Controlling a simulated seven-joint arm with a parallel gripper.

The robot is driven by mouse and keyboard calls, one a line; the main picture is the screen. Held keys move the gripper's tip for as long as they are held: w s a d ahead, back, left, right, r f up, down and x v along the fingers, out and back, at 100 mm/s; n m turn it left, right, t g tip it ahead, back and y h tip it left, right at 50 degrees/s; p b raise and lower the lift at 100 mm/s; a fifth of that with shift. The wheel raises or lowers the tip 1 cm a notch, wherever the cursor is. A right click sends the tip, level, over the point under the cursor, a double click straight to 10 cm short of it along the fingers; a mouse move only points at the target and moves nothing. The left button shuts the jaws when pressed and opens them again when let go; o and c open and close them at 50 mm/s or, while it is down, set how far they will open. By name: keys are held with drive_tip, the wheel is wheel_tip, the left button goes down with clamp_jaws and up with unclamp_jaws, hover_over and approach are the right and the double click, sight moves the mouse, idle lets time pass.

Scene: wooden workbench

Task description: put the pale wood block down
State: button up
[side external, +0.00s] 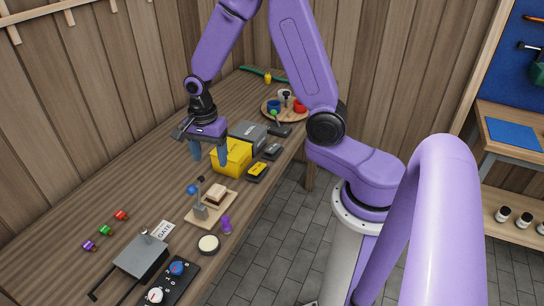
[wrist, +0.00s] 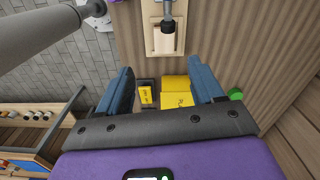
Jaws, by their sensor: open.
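In the wrist view the board (wrist: 151,42) is at the top, partly covered by a grey and black part. I cannot clearly tell the block from the board there. My gripper (side external: 209,155) is above the bench, behind the board and near the yellow box.
A yellow box (side external: 232,157) and a grey box (side external: 248,134) stand close to my gripper, with small dark and yellow devices (side external: 257,171) beside them. A purple piece (side external: 226,224) and a round pale-topped jar (side external: 208,244) are near the board. The bench left of my gripper is clear.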

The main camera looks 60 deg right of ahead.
drive_tip(key=s+a+r+n, duration=0.2)
drive_tip(key=s+r+n, duration=0.3)
drive_tip(key=s+n, duration=0.7)
drive_tip(key=s+a+r+n, duration=0.2)
drive_tip(key=s+r+n, duration=0.2)
drive_tip(key=s+n, duration=0.8)
drive_tip(key=n, duration=0.4)
drive_tip(key=shift+a+r+n, duration=0.2)
drive_tip(key=shift+r+n, duration=0.15)
drive_tip(key=shift+n, duration=0.05)
